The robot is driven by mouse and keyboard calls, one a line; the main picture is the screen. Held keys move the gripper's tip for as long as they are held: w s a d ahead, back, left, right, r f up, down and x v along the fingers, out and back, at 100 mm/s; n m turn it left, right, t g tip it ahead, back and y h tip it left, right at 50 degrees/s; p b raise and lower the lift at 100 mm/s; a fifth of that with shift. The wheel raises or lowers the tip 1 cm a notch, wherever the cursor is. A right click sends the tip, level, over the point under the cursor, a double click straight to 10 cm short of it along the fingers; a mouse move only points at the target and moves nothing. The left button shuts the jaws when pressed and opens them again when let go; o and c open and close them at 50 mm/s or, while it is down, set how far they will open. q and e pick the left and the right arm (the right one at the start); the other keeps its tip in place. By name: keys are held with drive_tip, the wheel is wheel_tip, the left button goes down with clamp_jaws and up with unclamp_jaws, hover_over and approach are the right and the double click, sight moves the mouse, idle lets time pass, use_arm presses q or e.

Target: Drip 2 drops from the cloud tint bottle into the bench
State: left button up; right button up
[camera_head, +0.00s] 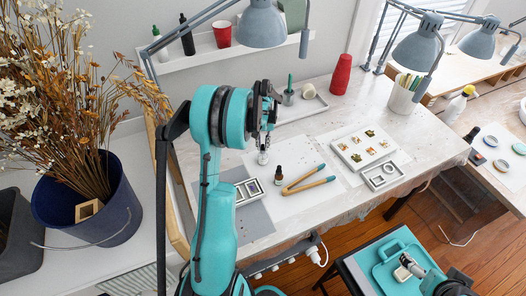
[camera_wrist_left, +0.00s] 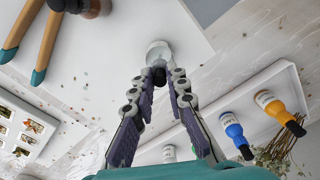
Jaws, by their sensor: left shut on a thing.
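My left gripper (camera_head: 265,125) points down over the bench (camera_head: 425,135) and is shut on a small whitish bottle (camera_head: 263,156), which looks like the cloud tint bottle. In the left wrist view the fingertips (camera_wrist_left: 165,78) close around the bottle's dark end, and its pale body (camera_wrist_left: 158,52) points away from the camera. The label is not readable, and I cannot tell the gap between bottle and bench. No drops are visible. My right gripper (camera_head: 408,266) is at the lower right over a teal tray; its fingers are too small to read.
A tray of small castings (camera_head: 362,146) is farther right. Lamps (camera_head: 262,25) hang above.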

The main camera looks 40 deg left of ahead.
use_arm(q)
drive_tip(key=shift+r, duration=0.15)
idle(0.4)
drive_tip(key=shift+r, duration=0.45)
wheel_tip(320, 180, up, 8)
drive_tip(key=p, duration=0.5)
drive_tip(key=shift+r, duration=0.1)
drive_tip(key=s+d+f+b, duration=0.1)
drive_tip(key=s+d+b, duration=0.1)
drive_tip(key=s, duration=0.4)
drive_tip(key=s+d+f+b, duration=0.2)
drive_tip(key=s+d+b, duration=0.1)
drive_tip(key=s, duration=0.4)
drive_tip(key=shift+s+d, duration=0.25)
drive_tip(key=shift+d, duration=0.15)
drive_tip(key=shift+f, duration=0.15)
